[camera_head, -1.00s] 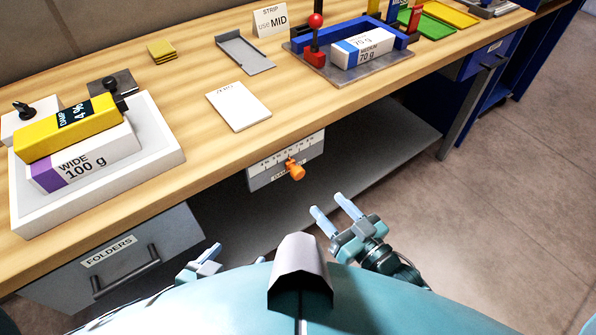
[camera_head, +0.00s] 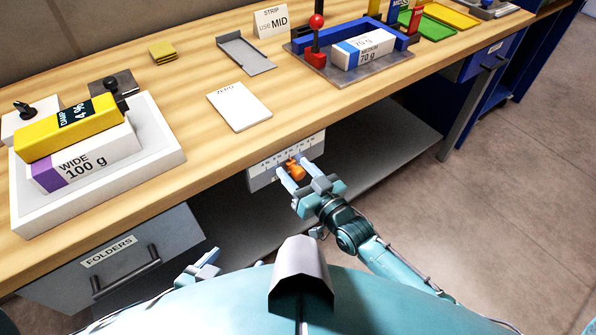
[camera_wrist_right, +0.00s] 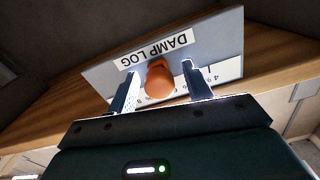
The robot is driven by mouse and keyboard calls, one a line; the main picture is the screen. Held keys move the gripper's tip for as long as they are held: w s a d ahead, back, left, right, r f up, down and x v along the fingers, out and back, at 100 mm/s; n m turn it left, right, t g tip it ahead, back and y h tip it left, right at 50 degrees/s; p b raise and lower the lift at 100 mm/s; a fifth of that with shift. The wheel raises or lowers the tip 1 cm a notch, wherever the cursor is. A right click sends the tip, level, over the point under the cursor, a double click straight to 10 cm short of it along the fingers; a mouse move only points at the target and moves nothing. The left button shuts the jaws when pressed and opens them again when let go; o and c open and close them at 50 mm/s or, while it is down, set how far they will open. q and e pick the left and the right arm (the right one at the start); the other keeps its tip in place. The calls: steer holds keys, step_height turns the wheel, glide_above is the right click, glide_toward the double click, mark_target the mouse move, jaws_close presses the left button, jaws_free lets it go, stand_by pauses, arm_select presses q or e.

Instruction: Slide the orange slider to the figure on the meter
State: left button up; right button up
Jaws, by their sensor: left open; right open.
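The orange slider (camera_head: 297,171) sits on a grey scale plate (camera_head: 259,180) under the table's front edge. My right gripper (camera_head: 291,165) is open, its fingers on either side of the slider; I cannot tell whether they touch it. In the right wrist view the orange knob (camera_wrist_right: 159,80) shows between the open fingers (camera_wrist_right: 160,85), below an upside-down "DAMP LOG" label (camera_wrist_right: 157,50). The fingers hide part of the number scale. The yellow meter (camera_head: 70,128), reading "DAMP 4 %", lies on a white ream. My left gripper (camera_head: 207,262) is open and empty at the bottom left.
The "WIDE 100 g" ream (camera_head: 90,160) lies in a white tray (camera_head: 160,158). A "ZERO" card (camera_head: 240,107) lies above the plate on the table. A "FOLDERS" drawer (camera_head: 120,262) is at lower left. A grey shelf (camera_head: 395,145) lies beneath the table.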

mark_target(265, 176)
jaws_close()
stand_by(0.4)
steer(key=s+a, duration=0.1)
steer(key=s+a+p, duration=0.1)
steer(key=a, duration=0.1)
steer(key=s+a, duration=0.1)
steer(key=shift+s+a, duration=0.25)
steer(key=shift+a, duration=0.1)
steer(key=shift+s+a, duration=0.2)
steer(key=shift+a, duration=0.05)
jaws_free()
